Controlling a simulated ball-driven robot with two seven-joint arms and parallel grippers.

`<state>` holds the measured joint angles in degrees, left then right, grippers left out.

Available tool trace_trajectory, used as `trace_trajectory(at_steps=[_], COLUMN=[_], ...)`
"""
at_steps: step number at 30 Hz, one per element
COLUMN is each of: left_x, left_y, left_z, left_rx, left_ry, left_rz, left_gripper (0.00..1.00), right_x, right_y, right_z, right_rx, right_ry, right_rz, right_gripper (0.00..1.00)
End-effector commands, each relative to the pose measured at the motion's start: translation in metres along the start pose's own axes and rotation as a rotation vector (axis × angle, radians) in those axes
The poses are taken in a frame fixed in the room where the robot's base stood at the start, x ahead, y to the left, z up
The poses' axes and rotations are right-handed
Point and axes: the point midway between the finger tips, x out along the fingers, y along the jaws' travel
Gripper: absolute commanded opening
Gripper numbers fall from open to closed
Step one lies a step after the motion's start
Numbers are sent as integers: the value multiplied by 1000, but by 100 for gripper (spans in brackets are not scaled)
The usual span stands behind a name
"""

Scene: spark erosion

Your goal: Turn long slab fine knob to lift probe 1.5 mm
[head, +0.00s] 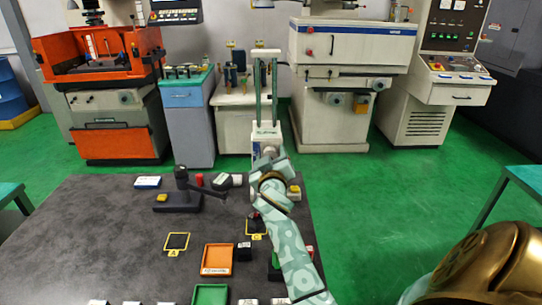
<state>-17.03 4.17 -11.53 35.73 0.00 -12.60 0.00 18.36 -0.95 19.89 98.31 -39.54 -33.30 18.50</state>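My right gripper (266,62) reaches up the picture past the far edge of the table, its two long green fingers parallel with a gap between them. A pale bar crosses at the fingertips; I cannot tell whether it belongs to the gripper or the background. The gripper is apart from this stand. I cannot make out its fine knob or probe tip. Part of the far table is hidden by my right arm. My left gripper is out of view.
The dark table (120,235) holds an orange tray (217,259), a green tray (210,295), a yellow-framed pad marked A (176,242), and a white box (147,182). A red piece (199,180) stands behind the stand's arm. Machines and cabinets line the back beyond green floor.

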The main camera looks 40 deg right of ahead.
Motion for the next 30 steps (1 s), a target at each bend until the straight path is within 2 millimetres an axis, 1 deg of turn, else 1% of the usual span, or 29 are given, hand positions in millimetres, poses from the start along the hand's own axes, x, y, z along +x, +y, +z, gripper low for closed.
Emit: trace_trajectory(at_steps=[1,2,3,5,6,10,14,20,21,22,23,30], left_x=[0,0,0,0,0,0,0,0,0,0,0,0], left_y=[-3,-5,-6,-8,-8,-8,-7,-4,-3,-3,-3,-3], left_z=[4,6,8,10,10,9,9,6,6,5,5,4], left_rx=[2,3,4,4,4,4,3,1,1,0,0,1], left_ry=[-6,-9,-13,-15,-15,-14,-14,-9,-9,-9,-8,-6], left_rz=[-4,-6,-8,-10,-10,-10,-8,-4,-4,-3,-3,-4], left_gripper=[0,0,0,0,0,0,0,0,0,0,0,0], right_x=[0,0,0,0,0,0,0,1,1,1,1,0], right_y=[0,0,0,0,0,0,0,0,0,0,0,0], right_z=[0,0,0,0,0,0,1,1,1,1,1,0], right_rx=[0,0,0,0,0,13,88,87,87,87,86,87], right_ry=[0,0,0,0,0,-2,-3,-2,-2,-2,-2,-1], right_rz=[0,0,0,0,0,0,0,1,1,1,1,1], right_gripper=[57,49,38,21,15,15,15,15,46,54,60,60])
